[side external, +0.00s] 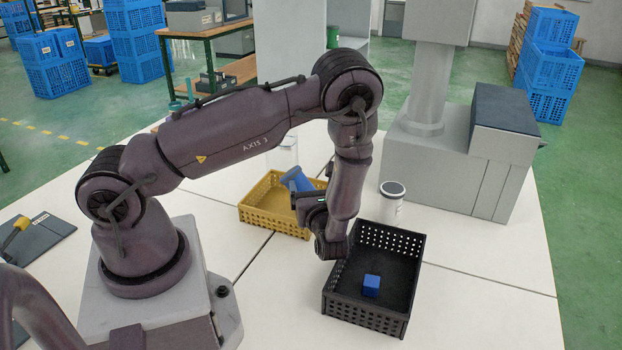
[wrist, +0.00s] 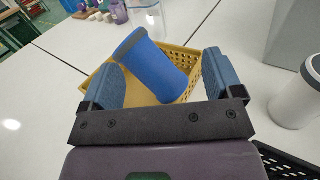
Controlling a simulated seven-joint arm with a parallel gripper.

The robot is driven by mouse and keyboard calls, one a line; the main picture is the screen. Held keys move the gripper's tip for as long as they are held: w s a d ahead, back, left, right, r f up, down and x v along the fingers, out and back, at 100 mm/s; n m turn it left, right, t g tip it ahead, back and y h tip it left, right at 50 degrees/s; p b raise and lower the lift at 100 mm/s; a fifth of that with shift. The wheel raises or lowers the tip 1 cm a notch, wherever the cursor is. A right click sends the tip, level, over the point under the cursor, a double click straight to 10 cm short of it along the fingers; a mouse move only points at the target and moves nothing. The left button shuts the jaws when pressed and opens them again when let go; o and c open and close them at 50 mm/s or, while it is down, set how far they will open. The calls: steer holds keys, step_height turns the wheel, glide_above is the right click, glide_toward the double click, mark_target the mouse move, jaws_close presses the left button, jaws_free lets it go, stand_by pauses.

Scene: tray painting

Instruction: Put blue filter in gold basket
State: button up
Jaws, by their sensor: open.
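The blue filter (wrist: 152,68) is a blue cylinder with a grey end band. In the wrist view it lies tilted between the two blue-grey fingers of my gripper (wrist: 163,62), with the gold basket (wrist: 183,59) behind and below it. My gripper is open, with a gap showing beside the filter. In the side view the filter (side external: 298,180) shows tilted at the right part of the gold basket (side external: 275,224), beside my gripper (side external: 300,198). Whether the filter touches the basket floor cannot be told. My wrist partly hides the fingers there.
A black basket (side external: 340,309) holding a blue cube (side external: 371,286) stands at the front right. A white canister (side external: 391,204) stands behind it, near a grey machine (side external: 497,145). A clear container (side external: 284,150) stands behind the gold basket.

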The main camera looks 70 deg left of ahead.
steer(key=s+d, duration=0.1)
steer(key=d, duration=0.5)
steer(key=s+d+r+n+h, duration=0.3)
steer(key=r+n+h, duration=0.3)
steer(key=r, duration=0.2)
steer(key=s+d+r+n+t+h, duration=0.1)
steer(key=s+d+r+n+h, duration=0.2)
steer(key=s+r+n+h, duration=0.2)
steer(key=s+d+r+n+t+h, duration=0.1)
steer(key=s+d+r+n+h, duration=0.2)
steer(key=r+n+h, duration=0.3)
step_height(320, 180, up, 6)
steer(key=s+n, duration=0.1)
steer(key=n, duration=0.2)
steer(key=shift+d+h, duration=0.3)
steer(key=shift+d, duration=0.1)
